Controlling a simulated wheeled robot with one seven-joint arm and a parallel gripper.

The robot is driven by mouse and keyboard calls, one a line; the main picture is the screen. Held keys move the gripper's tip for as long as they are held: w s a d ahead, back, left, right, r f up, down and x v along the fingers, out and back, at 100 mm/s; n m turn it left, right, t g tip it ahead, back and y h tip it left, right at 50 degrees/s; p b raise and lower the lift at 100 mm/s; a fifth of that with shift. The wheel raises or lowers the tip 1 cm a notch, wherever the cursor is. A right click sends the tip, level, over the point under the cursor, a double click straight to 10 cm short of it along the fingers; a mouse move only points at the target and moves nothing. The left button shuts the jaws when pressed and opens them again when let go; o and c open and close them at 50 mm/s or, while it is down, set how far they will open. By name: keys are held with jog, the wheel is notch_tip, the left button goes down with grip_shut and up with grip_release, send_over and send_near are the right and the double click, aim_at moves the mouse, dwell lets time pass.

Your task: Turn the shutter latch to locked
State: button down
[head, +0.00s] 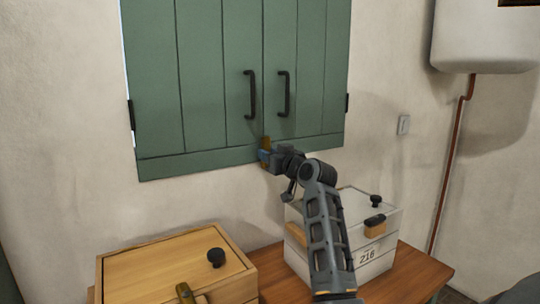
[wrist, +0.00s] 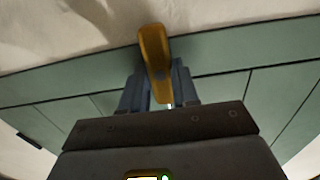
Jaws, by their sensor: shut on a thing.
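The green shutters (head: 205,85) are closed on the wall, with two dark pull handles near their middle seam. A brass latch (head: 266,143) sits low at the seam, mostly hidden behind my gripper in the head view. My gripper (head: 266,156) is at the lower edge of the shutters, shut on the latch. In the wrist view the brass latch (wrist: 155,62) stands between the two blue-grey fingers of my gripper (wrist: 160,88) and sticks out past them across the shutter's green edge rail. Whether the latch is in its locked position I cannot tell.
A wooden box (head: 140,265) with a black knob stands at lower left. A white box (head: 350,250) marked 216 stands behind my arm on the wooden table (head: 405,275).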

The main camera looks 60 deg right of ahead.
jog(key=shift+f, duration=0.1)
jog(key=c, duration=0.8)
grip_release()
jog(key=shift+c, duration=0.2)
jog(key=shift+s, duration=0.1)
jog(key=b+v, duration=0.1)
jog(key=v, duration=0.6)
jog(key=shift+s+a+b, duration=0.2)
jog(key=shift+s+b, duration=0.1)
